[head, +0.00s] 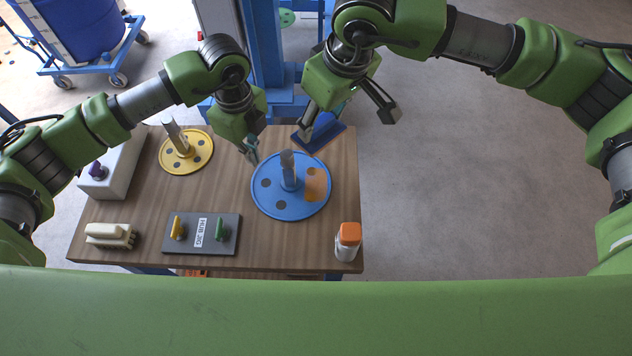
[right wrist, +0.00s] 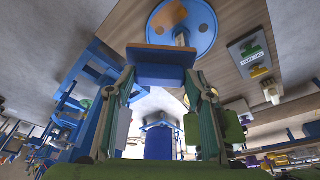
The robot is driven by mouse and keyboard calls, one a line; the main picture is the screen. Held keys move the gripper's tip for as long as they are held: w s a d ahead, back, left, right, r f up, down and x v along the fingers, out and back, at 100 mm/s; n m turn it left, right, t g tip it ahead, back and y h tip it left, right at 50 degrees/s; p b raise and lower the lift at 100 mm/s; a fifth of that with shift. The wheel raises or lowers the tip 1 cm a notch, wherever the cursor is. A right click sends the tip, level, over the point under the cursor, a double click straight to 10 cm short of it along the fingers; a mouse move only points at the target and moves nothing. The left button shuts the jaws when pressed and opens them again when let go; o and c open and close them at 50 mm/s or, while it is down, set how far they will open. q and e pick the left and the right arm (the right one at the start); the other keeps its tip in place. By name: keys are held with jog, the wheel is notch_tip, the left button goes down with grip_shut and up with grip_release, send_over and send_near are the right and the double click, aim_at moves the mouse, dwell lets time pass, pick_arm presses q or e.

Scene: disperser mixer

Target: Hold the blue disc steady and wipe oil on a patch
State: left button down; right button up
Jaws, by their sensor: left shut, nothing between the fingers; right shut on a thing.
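The blue disc (head: 290,207) lies on the wooden table with a grey shaft standing at its centre, dark dots and an orange-brown patch (head: 318,184) on its right part. The disc also shows in the right wrist view (right wrist: 202,32), with the patch (right wrist: 168,16). My left gripper (head: 252,157) is shut and empty at the disc's upper left rim; whether it touches is unclear. My right gripper (right wrist: 157,80) is shut on a blue block-like pad (right wrist: 160,55), which shows in the head view (head: 325,138) just beyond the disc's far edge, apart from the patch.
A yellow disc (head: 186,164) with a shaft stands at the table's back left. A dark plate (head: 201,246) with yellow and green handles, a cream brush (head: 109,235) and an orange-capped bottle (head: 347,244) line the front. Blue machine parts (head: 268,45) stand behind. The floor right is clear.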

aim_at(322, 132)
jog(key=shift+f, duration=2.55)
jog(key=shift+w, duration=0.1)
jog(key=shift+w+r, duration=0.15)
jog(key=shift+w, duration=1.95)
jog(key=shift+f, duration=0.2)
jog(key=shift+s, duration=0.1)
jog(key=shift+s+f, duration=0.1)
jog(key=shift+s, duration=1.45)
jog(key=shift+r, duration=3.2)
